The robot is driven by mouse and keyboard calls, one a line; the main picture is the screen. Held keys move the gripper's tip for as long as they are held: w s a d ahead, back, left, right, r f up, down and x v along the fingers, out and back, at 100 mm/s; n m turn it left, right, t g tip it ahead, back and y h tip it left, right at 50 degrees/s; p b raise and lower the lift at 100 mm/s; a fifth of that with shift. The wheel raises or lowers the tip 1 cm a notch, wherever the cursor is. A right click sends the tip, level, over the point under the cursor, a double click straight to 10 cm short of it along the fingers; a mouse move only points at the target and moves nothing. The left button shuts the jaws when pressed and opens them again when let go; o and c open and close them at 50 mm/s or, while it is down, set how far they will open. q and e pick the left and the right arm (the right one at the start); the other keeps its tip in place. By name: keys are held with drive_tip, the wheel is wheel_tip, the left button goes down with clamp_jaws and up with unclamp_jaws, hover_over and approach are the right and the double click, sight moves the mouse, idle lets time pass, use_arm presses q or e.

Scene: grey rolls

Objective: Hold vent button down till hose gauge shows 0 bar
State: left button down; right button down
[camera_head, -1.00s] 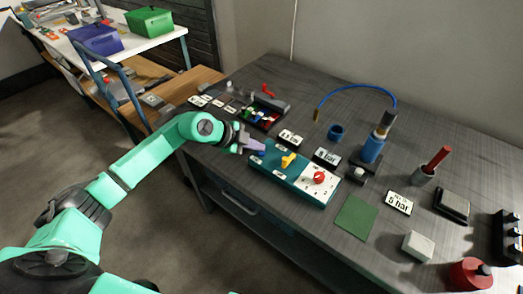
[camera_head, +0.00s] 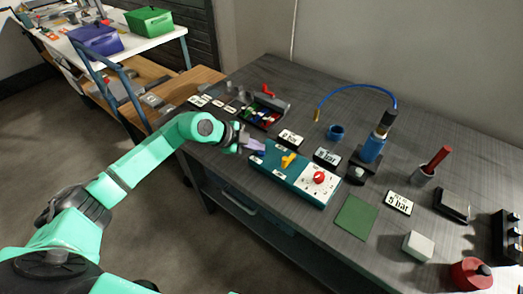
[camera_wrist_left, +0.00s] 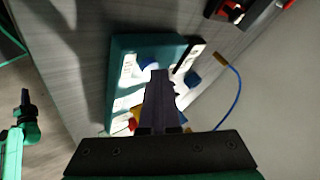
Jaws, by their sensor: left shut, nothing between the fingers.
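A teal control panel (camera_head: 258,171) lies on the grey bench, with a yellow lever (camera_head: 288,160) and a red knob (camera_head: 319,178) on a white plate. My left gripper (camera_head: 258,149) is shut and empty, its fingertips at the panel's left end. In the left wrist view its fingers (camera_wrist_left: 160,78) reach over the panel (camera_wrist_left: 121,75), beside a blue button (camera_wrist_left: 150,68) that they partly cover. I cannot tell whether they press it. Small gauge signs stand behind the panel, one at its middle (camera_head: 327,156) and one farther left (camera_head: 290,138); their digits are too small to read surely.
A blue hose (camera_head: 358,87) arcs behind the panel to a blue cylinder (camera_head: 372,150). A "5 bar" sign (camera_head: 399,202), a green mat (camera_head: 356,217) and a white block (camera_head: 418,245) lie to the right. A tray of coloured parts (camera_head: 262,114) stands behind the gripper.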

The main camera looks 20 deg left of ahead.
sight(258, 155)
idle(0.8)
use_arm(q)
drive_tip(key=shift+r+p, duration=0.9)
drive_tip(key=shift+p, duration=0.2)
wheel_tip(258, 155, up, 5)
drive_tip(key=p, duration=0.5)
